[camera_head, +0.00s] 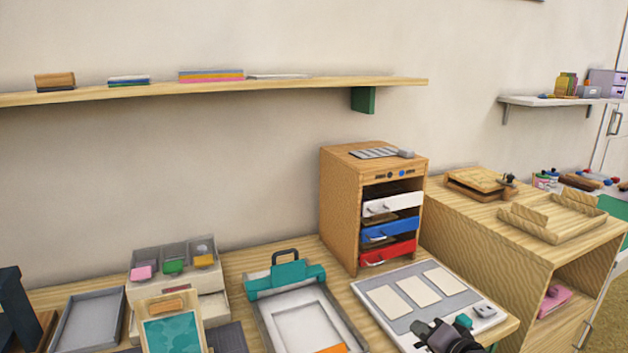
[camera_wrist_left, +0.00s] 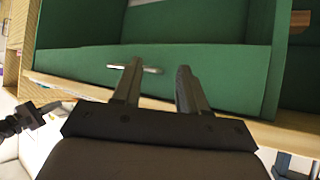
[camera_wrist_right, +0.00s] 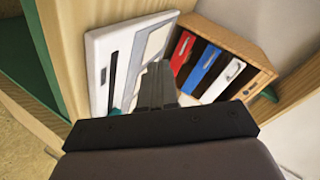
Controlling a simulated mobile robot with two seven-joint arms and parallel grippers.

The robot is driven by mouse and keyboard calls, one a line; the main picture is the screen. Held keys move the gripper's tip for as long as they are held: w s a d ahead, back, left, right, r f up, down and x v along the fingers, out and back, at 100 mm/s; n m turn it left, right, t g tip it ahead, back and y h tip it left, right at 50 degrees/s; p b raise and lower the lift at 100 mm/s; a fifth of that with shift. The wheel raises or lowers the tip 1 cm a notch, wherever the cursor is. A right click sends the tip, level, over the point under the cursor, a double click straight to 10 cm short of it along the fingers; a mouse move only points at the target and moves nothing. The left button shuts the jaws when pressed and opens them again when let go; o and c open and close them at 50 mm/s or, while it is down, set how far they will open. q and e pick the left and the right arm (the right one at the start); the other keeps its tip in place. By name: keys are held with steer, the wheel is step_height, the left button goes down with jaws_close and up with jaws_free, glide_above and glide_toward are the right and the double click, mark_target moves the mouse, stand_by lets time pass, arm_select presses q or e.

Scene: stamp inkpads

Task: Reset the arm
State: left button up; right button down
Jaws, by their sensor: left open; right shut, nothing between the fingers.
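My right gripper (camera_head: 428,330) is at the front edge of the head view, over or beside the front right part of a white board (camera_head: 374,290). In the right wrist view its fingers (camera_wrist_right: 157,70) are together with nothing between them, pointing toward the board and the drawer cabinet (camera_wrist_right: 250,56). My left gripper is outside the head view. In the left wrist view its fingers (camera_wrist_left: 159,70) are apart and empty, in front of a green panel (camera_wrist_left: 210,68) with a light handle (camera_wrist_left: 148,69). I cannot tell whether they touch it.
The wooden cabinet (camera_head: 338,205) with white, blue and red drawers stands behind the board. A teal-clamped tray (camera_head: 262,312) and stamp inkpads (camera_head: 173,266) sit to the left. A wall shelf (camera_head: 300,87) runs above. A wooden side unit (camera_head: 500,240) stands at right.

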steer(key=s+f+n, duration=0.3)
steer(key=s+f, duration=0.1)
steer(key=s, duration=0.6)
steer(key=s+a+f+n+g+h+p, duration=0.1)
steer(key=s+f+n, duration=0.3)
steer(key=s, duration=0.6)
steer(key=s+a+f+n+g+p, duration=0.1)
steer(key=s+f+n, duration=0.2)
steer(key=s, duration=0.7)
steer(key=shift+f+n+h, duration=0.4)
steer(key=shift+f, duration=0.35)
